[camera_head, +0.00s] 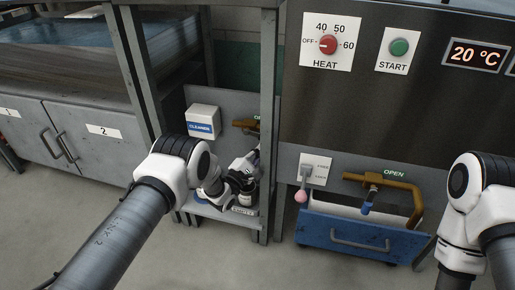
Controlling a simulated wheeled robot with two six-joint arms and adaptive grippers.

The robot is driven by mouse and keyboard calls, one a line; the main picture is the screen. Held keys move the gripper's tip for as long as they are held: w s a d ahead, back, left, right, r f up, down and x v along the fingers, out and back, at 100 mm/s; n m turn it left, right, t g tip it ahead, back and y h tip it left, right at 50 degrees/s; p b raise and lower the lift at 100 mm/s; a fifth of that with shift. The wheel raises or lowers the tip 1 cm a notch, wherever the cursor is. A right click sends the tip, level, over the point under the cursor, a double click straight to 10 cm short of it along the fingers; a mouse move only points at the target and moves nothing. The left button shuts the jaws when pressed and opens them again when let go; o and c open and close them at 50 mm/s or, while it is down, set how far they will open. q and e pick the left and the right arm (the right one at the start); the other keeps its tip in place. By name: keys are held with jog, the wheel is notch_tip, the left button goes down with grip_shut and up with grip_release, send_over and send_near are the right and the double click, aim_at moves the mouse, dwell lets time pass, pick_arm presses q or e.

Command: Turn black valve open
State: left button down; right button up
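A black valve handle cannot be made out there; my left arm and the post cover much of that spot. My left gripper (245,178) is inside the bay at this panel, below the pipe, among small dark containers. Its fingers are too small and covered to tell whether they are open or touching anything. A second brown pipe (398,185) with a blue valve (368,200) sits at the right under a clear OPEN label. My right gripper is not visible.
A grey post (269,100) stands right beside my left gripper. A white CLEANER box (203,121) is on the panel. A blue drawer (355,237) is below the right pipe. A red HEAT knob (328,44) and green START button (399,47) are above. The floor in front is clear.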

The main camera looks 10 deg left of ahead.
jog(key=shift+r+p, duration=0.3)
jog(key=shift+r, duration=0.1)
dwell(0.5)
